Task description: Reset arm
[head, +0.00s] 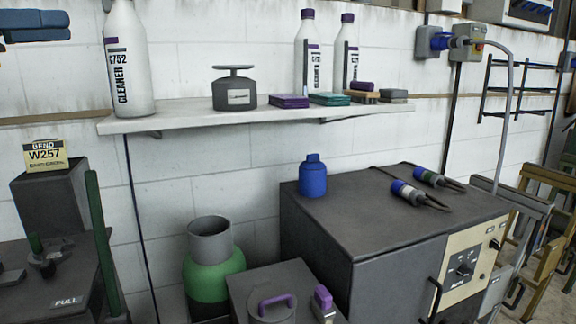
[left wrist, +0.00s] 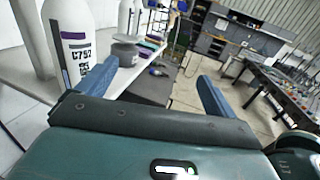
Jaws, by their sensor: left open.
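My left gripper (head: 66,26) shows at the upper left edge of the head view, with its blue fingers pointing right. In the left wrist view its two blue fingers stand wide apart, and the gripper (left wrist: 158,70) is open with nothing between them. It is at about the height of the cleaner bottle (head: 128,62), to its left and apart from it in the head view. The same bottle (left wrist: 70,45) shows beyond the fingers at the left of the wrist view. My right gripper is in neither view.
A white wall shelf (head: 180,120) holds bottles, a grey scale-like pot (head: 234,92) and folded cloths. Below are a dark oven-like cabinet (head: 320,235) with a blue bottle (head: 313,178) and a green cylinder (head: 212,275). Open floor (left wrist: 195,110) shows beyond the shelf.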

